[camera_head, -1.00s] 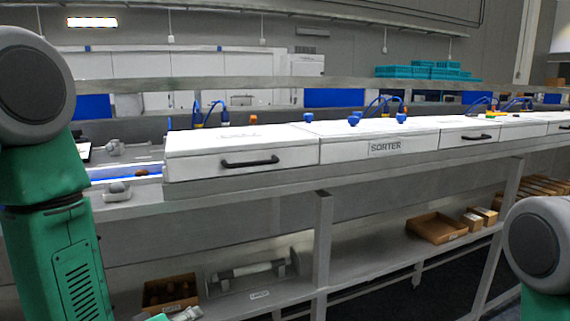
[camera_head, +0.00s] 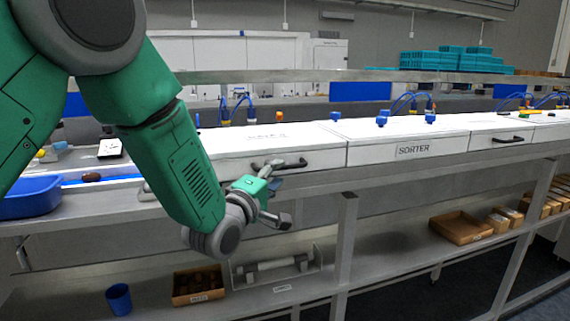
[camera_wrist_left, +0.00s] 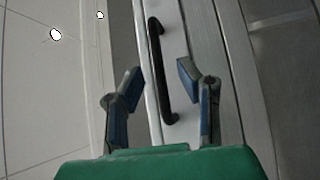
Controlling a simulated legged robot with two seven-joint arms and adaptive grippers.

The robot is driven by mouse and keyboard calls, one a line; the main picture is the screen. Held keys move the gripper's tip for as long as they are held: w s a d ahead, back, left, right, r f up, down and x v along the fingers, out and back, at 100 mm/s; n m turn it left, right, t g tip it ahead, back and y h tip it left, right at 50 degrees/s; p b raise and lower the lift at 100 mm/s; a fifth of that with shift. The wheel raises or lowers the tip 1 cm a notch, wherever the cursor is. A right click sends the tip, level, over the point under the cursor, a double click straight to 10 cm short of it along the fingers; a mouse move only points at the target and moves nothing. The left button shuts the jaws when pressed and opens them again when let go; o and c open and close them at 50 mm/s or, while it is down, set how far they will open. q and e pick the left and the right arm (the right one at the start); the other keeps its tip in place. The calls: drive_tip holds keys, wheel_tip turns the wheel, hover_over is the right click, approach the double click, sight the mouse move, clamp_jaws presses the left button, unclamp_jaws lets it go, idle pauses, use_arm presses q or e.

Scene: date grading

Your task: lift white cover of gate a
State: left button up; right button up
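The white cover (camera_head: 235,140) with a black bar handle (camera_head: 322,158) on its front face stands at the left end of the line; small lettering on its top is too blurred to read. My left gripper (camera_head: 287,192) is just in front of this handle and partly hides its left part. In the left wrist view the gripper (camera_wrist_left: 161,72) is open, with its two blue-padded fingers apart. The black handle (camera_wrist_left: 155,60) shows between and beyond them, and the fingers do not appear closed on it. The cover looks shut. My right gripper is not in view.
A white panel marked SORTER (camera_head: 410,150) adjoins the cover on the right. A blue bin (camera_head: 30,197) stands at the left. A steel rail (camera_head: 400,172) runs below the front. The lower shelf holds a blue cup (camera_head: 119,299) and wooden boxes (camera_head: 462,227).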

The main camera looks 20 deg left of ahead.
sight(285, 167)
use_arm(q)
drive_tip(key=x, duration=0.3)
drive_tip(key=shift+w+a, duration=0.1)
drive_tip(key=shift+w, duration=0.2)
drive_tip(key=shift+d, duration=0.25)
